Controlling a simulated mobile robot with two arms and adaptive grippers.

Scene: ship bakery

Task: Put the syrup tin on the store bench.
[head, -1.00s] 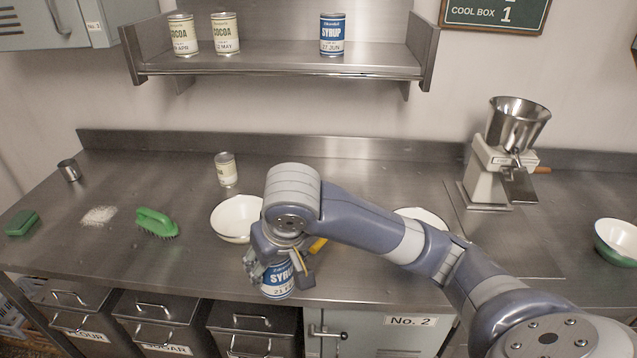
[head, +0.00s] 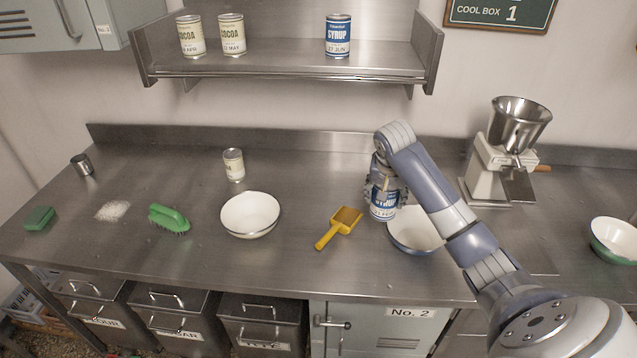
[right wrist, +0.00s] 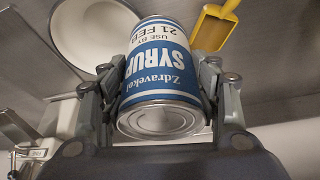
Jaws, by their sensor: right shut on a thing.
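A blue and white syrup tin (head: 382,207) is in my right gripper (head: 384,186), over the bench top beside the right-hand white bowl. In the right wrist view the two fingers are shut on the tin (right wrist: 160,85) from both sides, and its label reads "SYRUP, USE BY 21 FEB". I cannot tell whether the tin's base touches the bench. The steel bench (head: 300,270) runs across the head view. Another syrup tin (head: 338,36) stands on the wall shelf. My left gripper is not in view.
A yellow scoop (head: 340,228) and white bowls (head: 250,215) (head: 413,236) lie near the tin. Cocoa tins (head: 191,37) (head: 232,35) share the shelf (head: 280,66). A small tin (head: 233,165), green brush (head: 168,217) and grinder (head: 500,160) stand on the bench. Free bench lies behind the scoop.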

